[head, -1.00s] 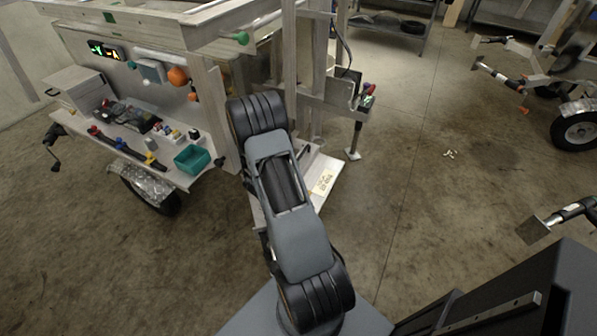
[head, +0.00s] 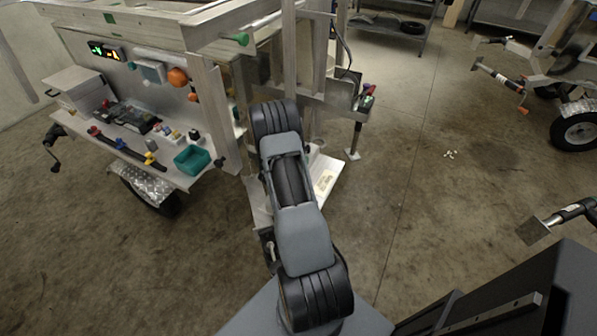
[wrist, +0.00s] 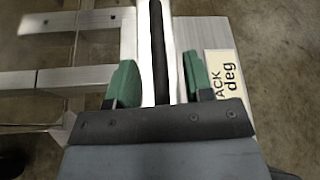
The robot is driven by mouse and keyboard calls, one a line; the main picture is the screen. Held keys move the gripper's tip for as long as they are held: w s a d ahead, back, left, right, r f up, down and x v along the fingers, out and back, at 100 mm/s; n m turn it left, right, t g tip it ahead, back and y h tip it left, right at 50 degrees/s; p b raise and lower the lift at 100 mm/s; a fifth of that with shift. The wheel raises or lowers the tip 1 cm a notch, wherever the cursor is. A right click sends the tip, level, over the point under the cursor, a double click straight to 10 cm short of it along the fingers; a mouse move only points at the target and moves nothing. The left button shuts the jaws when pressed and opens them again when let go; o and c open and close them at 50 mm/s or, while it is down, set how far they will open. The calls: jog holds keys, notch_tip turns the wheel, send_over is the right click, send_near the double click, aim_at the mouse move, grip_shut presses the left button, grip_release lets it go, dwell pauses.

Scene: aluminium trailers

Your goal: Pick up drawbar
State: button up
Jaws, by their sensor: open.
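In the wrist view a long, narrow bar, white with a black strip along it (wrist: 158,45), runs away from me between the green fingers of my gripper (wrist: 160,80). It may be the drawbar, but I cannot tell for sure. My gripper is open, with one finger on each side of the bar and a gap showing. The near part of the bar is hidden behind the dark gripper body. In the head view my arm hides the gripper and the bar.
A pale plate with a printed label (wrist: 222,75) lies right of the bar. Aluminium frame rails (wrist: 75,78) are at left. In the head view, a trailer workbench holds tools and a green bin (head: 192,160).

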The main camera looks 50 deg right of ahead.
grip_shut()
jog(key=shift+s+f, duration=0.1)
dwell(1.1)
